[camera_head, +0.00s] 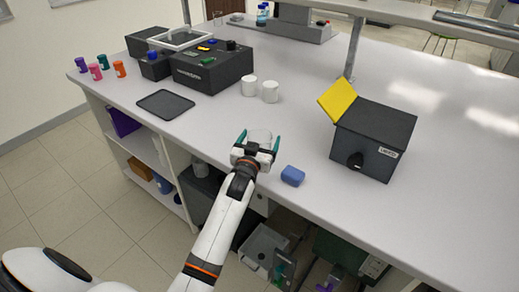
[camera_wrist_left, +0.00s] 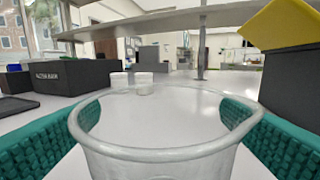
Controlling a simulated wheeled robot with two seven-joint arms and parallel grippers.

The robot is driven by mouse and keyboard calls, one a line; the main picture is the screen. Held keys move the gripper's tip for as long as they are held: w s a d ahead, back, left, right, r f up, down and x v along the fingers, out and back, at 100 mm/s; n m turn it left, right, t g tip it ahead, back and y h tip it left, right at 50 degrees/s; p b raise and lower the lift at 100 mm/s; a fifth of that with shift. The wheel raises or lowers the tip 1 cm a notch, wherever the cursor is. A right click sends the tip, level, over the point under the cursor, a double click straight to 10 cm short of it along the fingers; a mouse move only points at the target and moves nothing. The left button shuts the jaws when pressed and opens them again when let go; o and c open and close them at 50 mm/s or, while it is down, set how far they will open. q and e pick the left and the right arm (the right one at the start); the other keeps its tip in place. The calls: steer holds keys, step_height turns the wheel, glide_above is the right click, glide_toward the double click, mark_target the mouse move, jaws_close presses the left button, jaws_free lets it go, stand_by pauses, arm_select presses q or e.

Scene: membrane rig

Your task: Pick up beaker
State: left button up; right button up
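The clear beaker (camera_head: 259,134) stands near the bench's front edge. My left gripper (camera_head: 258,142) has its teal fingers on either side of it. In the left wrist view the round rim of the beaker (camera_wrist_left: 165,154) fills the lower middle, between the two ribbed teal pads (camera_wrist_left: 165,130). Parts of both pads show through the clear wall. I cannot tell whether the pads press on the glass or stand just clear of it. The beaker looks upright, and its base is hidden. My right gripper is out of view.
A blue block (camera_head: 292,176) lies just right of the gripper. A dark box with a yellow lid (camera_head: 375,140) stands further right. Two white containers (camera_head: 249,86) and a black device (camera_head: 212,69) are behind. A dark flat tray (camera_head: 165,104) lies to the left.

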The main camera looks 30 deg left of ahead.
arm_select(q)
steer(key=c, duration=0.9)
steer(key=shift+c, duration=0.3)
